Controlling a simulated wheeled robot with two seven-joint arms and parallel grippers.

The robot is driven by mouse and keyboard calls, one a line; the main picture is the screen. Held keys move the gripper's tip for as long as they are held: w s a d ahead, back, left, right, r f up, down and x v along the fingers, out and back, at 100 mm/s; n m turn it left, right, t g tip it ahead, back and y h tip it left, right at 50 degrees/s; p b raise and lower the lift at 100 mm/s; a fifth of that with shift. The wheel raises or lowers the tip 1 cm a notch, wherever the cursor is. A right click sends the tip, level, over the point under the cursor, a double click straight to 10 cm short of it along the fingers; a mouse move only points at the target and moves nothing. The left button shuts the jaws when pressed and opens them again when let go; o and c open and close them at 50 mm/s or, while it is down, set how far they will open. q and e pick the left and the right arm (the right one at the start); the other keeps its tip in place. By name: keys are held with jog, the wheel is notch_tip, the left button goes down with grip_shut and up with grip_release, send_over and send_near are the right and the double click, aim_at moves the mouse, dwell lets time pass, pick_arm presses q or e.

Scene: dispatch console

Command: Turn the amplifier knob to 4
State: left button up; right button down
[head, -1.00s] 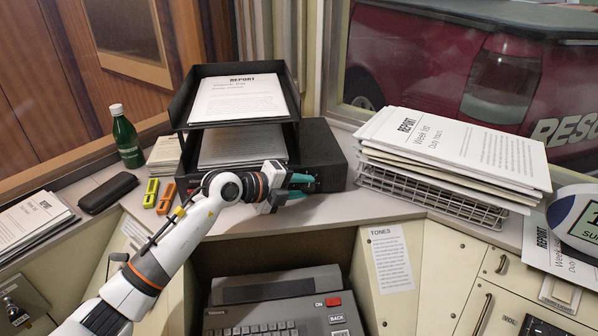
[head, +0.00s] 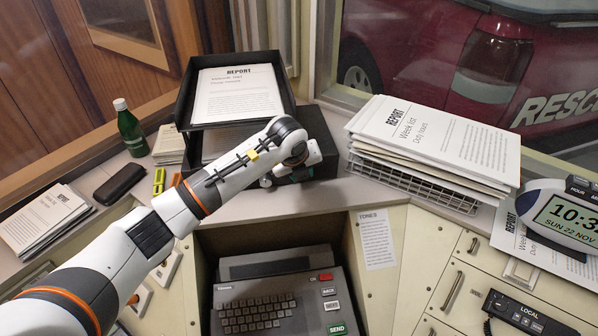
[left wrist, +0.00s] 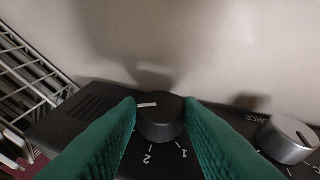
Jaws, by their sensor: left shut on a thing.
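The amplifier is a black box (head: 335,150) beside the paper trays in the head view, partly hidden by my left arm. In the left wrist view its black front (left wrist: 85,108) carries a round black knob (left wrist: 160,122) with a white pointer line. The line points to the picture's left. The marks 1 and 2 show below the knob; other marks are hidden by the fingers. My left gripper (left wrist: 162,118) has its green fingers shut on the knob, one on each side. My right gripper is not in view.
A silver knob (left wrist: 288,138) sits to the right of the black one. Black paper trays (head: 186,100) stand behind my left arm. A wire basket (head: 415,185) with papers stands to the right. A green bottle (head: 131,130) and a keyboard unit (head: 270,290) are also near.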

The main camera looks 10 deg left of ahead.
pick_arm(q)
jog(key=shift+w+d+f+g+y+b, duration=0.15)
jog(key=shift+g+y+b, duration=0.1)
jog(key=shift+y+b, duration=0.3)
jog(key=shift+d+g+y+b, duration=0.15)
jog(key=shift+g+y+b, duration=0.1)
jog(key=shift+y+b, duration=0.3)
jog(key=y+b, duration=0.2)
jog(key=m+g+y+b, duration=0.1)
jog(key=y+b, duration=0.1)
jog(key=shift+w+d+g, duration=0.1)
jog(key=shift+d+g, duration=0.2)
jog(key=shift+d, duration=0.05)
jog(key=o, duration=1)
jog(key=shift+c, duration=0.2)
